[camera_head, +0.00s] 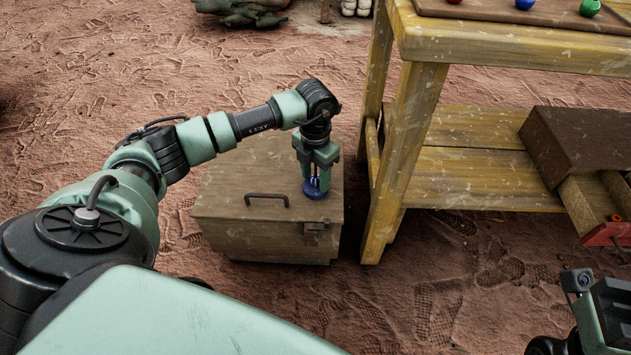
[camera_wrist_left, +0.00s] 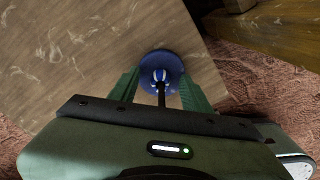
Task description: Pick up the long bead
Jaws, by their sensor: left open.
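A small blue dish (camera_head: 317,193) sits on the lid of a wooden chest (camera_head: 240,216). In the left wrist view the round blue dish (camera_wrist_left: 161,57) shows from above. A blue and white striped piece (camera_wrist_left: 160,75), which looks like the long bead, is at its middle. My left gripper (camera_head: 314,181) points straight down over the dish. In the wrist view its green fingers (camera_wrist_left: 158,88) are apart, one on each side of the striped piece. I cannot tell whether they touch it. My right gripper's fingers do not show.
A yellow wooden table (camera_head: 490,42) stands just right of the chest, with a tray of coloured balls (camera_head: 525,4) on top. Its lower shelf holds a brown box (camera_head: 580,140). The chest has a handle (camera_head: 266,197) and a latch (camera_head: 317,227). Reddish ground lies around.

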